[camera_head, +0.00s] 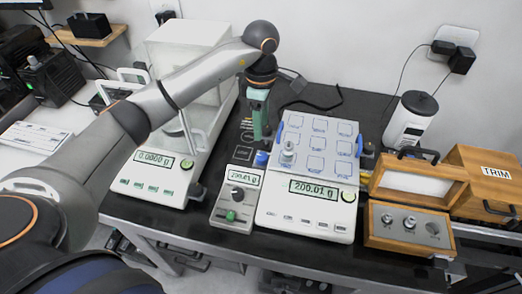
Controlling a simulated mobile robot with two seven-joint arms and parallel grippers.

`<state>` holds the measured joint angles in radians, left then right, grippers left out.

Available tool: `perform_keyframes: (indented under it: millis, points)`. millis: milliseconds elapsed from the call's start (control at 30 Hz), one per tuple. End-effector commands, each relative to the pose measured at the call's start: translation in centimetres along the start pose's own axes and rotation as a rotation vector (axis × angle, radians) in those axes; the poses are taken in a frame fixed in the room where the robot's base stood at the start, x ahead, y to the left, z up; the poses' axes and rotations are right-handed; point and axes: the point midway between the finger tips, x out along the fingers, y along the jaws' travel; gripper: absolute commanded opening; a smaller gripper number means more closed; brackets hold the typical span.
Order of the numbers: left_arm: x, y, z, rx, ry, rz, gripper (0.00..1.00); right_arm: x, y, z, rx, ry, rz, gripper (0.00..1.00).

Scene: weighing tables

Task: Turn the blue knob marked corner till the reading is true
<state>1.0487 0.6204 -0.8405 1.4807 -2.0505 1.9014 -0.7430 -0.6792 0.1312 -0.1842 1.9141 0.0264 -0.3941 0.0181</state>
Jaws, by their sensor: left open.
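The blue knob (262,158) stands at the back left corner of the right-hand balance (275,207). The balance's display (314,190) reads about 200.01 g. A metal weight (288,152) stands on the left part of its marked pan (316,164). A small control box (224,212) beside it has a display (243,178) also reading about 200.01 g. My left gripper (262,137) is open and points down just above and behind the blue knob. It appears apart from the knob. My right gripper is not in view.
An enclosed balance (154,188) reading 0.0000 g stands left, under my left arm. Wooden boxes, one marked TRIM (496,172), and a weight block (410,228) stand right. A white canister (409,122) is behind.

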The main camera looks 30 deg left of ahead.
Motion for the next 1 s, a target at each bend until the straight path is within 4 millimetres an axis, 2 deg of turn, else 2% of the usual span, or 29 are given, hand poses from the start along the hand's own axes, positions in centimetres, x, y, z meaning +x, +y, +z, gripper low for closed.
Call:
perform_keyframes:
  millis: [300, 500, 700, 1000]
  points:
    - [6.2, -0.1, 0.0, -0.003, 0.0, -0.005, 0.54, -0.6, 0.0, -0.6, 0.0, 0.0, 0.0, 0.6]
    - [9.6, -0.1, 0.0, -0.004, 0.0, -0.004, 0.54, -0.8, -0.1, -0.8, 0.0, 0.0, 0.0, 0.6]
    - [11.3, 0.0, 0.0, -0.003, 0.0, 0.0, 0.54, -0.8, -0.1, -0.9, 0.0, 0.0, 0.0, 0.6]
    - [11.5, 0.0, 0.0, -0.004, 0.0, 0.001, 0.54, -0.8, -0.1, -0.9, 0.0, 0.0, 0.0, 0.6]
